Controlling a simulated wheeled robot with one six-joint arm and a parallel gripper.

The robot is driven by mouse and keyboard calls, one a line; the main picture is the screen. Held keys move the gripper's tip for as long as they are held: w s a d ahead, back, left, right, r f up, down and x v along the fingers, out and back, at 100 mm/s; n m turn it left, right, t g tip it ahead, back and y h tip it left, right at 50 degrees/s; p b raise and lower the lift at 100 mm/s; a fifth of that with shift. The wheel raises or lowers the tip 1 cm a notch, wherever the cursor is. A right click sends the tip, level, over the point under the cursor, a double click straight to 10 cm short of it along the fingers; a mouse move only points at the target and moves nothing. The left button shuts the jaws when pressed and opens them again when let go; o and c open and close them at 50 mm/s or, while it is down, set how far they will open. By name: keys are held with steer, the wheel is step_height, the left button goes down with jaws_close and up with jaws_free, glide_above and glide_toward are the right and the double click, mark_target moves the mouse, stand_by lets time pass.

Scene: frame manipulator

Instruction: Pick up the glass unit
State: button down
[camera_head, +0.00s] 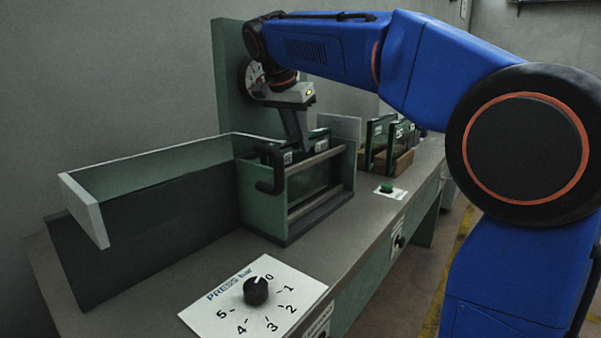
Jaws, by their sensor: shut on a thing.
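A glass unit (317,176) stands upright inside the green press frame (262,205), behind its horizontal bars. Its top edge with small white labels shows just above the frame. My gripper (303,148) reaches down from above to this top edge and is shut on the glass unit. The fingertips are small and partly hidden by the frame's front bar. The lower part of the unit is mostly hidden by the bars and the frame.
A green tray-like flap (170,165) extends left of the press. More glass panes (380,142) stand in a wooden rack behind it on the right. A press dial (256,291) and a green button (387,188) are on the bench (330,243). A tall green panel stands behind my gripper.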

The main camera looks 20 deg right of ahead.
steer(key=shift+r, duration=0.1)
stand_by(0.7)
step_height(320, 180, up, 18)
stand_by(0.7)
steer(key=shift+s+d, duration=0.1)
stand_by(0.4)
